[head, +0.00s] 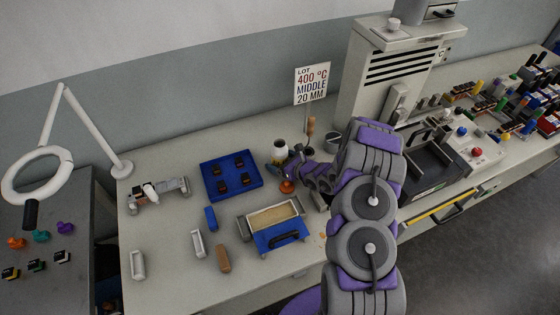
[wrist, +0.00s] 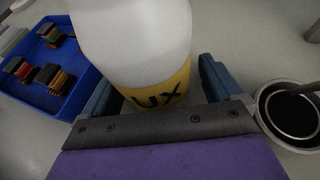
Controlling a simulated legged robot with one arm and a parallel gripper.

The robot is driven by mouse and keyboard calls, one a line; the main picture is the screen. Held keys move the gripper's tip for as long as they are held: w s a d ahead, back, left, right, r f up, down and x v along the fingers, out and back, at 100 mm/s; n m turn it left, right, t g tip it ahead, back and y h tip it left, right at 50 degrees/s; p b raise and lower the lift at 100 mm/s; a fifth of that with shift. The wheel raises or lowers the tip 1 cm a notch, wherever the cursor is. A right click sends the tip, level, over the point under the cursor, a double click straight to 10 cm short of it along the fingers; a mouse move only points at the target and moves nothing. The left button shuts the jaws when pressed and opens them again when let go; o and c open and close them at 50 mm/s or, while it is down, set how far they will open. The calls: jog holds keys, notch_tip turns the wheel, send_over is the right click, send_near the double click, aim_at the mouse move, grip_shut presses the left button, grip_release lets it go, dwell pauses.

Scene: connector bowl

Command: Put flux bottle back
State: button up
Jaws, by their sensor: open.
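The flux bottle is a white bottle with a yellow label, filling the top middle of the wrist view (wrist: 140,45). The letters "UX" show on the label. In the head view the bottle (head: 280,145) stands on the bench behind my gripper (head: 280,163). In the wrist view my gripper (wrist: 155,92) is open, with one blue-grey finger on each side of the bottle's lower part. I cannot tell whether either finger touches it. The bottle's top is out of the wrist view.
A blue tray (head: 207,190) with several small components lies left of the bottle. A metal cup (wrist: 262,101) with dark contents stands close on the right. A sign (head: 312,86) stands behind. A small orange object (head: 287,187) sits in front of the bottle.

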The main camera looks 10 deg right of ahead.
jog(key=p+v, duration=0.1)
jog(key=v, duration=1.1)
jog(key=shift+p, duration=0.3)
jog(key=s+a+r+n+g+y, duration=0.3)
jog(key=s+a+r+n+g, duration=0.15)
jog(key=a+r+n, duration=0.4)
jog(key=s+a+r+n+g+y, duration=0.35)
jog(key=s+a+r+n, duration=0.2)
jog(key=a+r, duration=0.6)
jog(key=s+d+r+n+g+h, duration=0.1)
jog(key=s+r+n+g+h, duration=0.25)
jog(key=s+n, duration=0.45)
jog(key=s+r+n+g+h, duration=0.3)
jog(key=s+r+n, duration=0.1)
jog(key=s, duration=0.9)
jog(key=s+d+r+n+t+h, duration=0.1)
jog(key=s+d+n+h, duration=0.2)
jog(key=s+d+h, duration=0.4)
jog(key=s+d, duration=0.2)
jog(key=d, duration=0.3)
jog(key=shift+d+r, duration=0.2)
jog(key=shift+d, duration=0.15)
